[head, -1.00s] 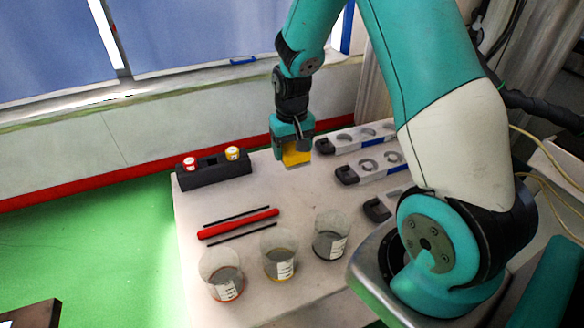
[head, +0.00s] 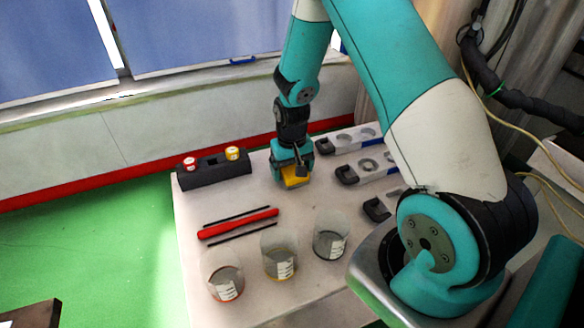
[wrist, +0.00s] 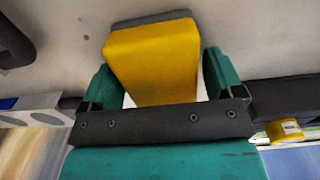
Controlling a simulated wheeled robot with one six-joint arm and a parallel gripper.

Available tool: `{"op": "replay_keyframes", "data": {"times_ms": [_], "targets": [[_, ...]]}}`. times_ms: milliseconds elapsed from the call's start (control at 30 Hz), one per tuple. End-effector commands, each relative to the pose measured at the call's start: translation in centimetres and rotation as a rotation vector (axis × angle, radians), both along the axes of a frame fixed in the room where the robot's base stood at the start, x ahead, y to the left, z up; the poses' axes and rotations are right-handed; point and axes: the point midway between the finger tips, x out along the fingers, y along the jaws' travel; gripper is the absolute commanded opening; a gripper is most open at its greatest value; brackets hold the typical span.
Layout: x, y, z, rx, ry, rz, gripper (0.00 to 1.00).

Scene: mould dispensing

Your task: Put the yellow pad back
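The yellow pad (head: 296,180) is held by my gripper (head: 292,168) over the back middle of the white table. In the wrist view the yellow pad (wrist: 155,62) fills the space between the two teal fingers (wrist: 165,85), with a dark grey strip along its far edge. My gripper looks shut on it. The pad is very near the table top; I cannot tell whether it touches.
A black holder (head: 214,172) with red and yellow jars stands left of my gripper. White mould frames (head: 378,165) with black ends are close on the right. A red bar (head: 238,224) and clear cups (head: 279,254) are nearer. Bare table lies between.

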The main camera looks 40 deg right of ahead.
Motion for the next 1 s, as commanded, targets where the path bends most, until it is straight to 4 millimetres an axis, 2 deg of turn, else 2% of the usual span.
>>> {"op": "replay_keyframes", "data": {"times_ms": [267,433,800,1000], "targets": [[0.0,0.0,0.1,0.0,0.0,0.0,0.94],[0.1,0.0,1.3,-0.001,-0.004,0.0,0.94],[0.1,0.0,9.1,-0.002,-0.006,0.0,0.94],[0.0,0.1,11.7,-0.001,-0.003,0.0,0.94]]}}
